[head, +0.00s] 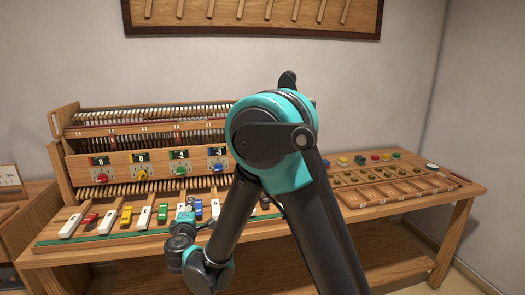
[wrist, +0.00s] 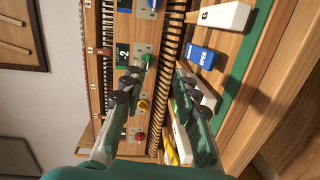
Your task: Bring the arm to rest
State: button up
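My arm (head: 265,130) is folded with its teal elbow high in the middle of the head view, in front of the piano-like instrument. Its wrist end (head: 180,245) hangs low over the bench front, near the row of keys. My gripper (wrist: 163,70) shows in the wrist view with its two fingers spread apart and nothing between the tips. The fingers point toward the instrument's panel (wrist: 128,85) and keys. Whether a finger touches anything cannot be told. The arm hides part of the instrument and bench in the head view.
White and coloured keys (head: 145,217) line the wooden bench (head: 400,268). Small knobs (head: 142,175) sit on the panel behind them. A compartmented tray (head: 385,190) and coloured blocks (head: 375,157) lie at right. A framed board (head: 250,27) hangs on the wall above.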

jog(key=d+f+m+g+h, duration=0.2)
jog(key=d+m, duration=0.1)
jog(key=d, duration=0.7)
jog(key=w+d+f+m+g+h, duration=0.1)
jog(key=d+m+g+h, duration=0.15)
jog(key=d, duration=0.75)
jog(key=d+f+m+g+h, duration=0.15)
jog(key=d+m, duration=0.25)
jog(key=d, duration=0.6)
jog(key=s+d+f+m+g, duration=0.4)
jog(key=s+d, duration=0.3)
jog(key=d, duration=0.3)
jog(key=s+d+f+m+g+y, duration=0.1)
jog(key=s+d+f+m, duration=0.1)
jog(key=s, duration=0.4)
jog(key=s+d+f+m+g+y, duration=0.1)
jog(key=s+f+m+y, duration=0.1)
jog(key=s, duration=0.4)
jog(key=shift+s+d+m+g+y, duration=0.3)
jog(key=shift+d+m, duration=0.05)
jog(key=shift+m, duration=0.4)
jog(key=shift+o, duration=0.6)
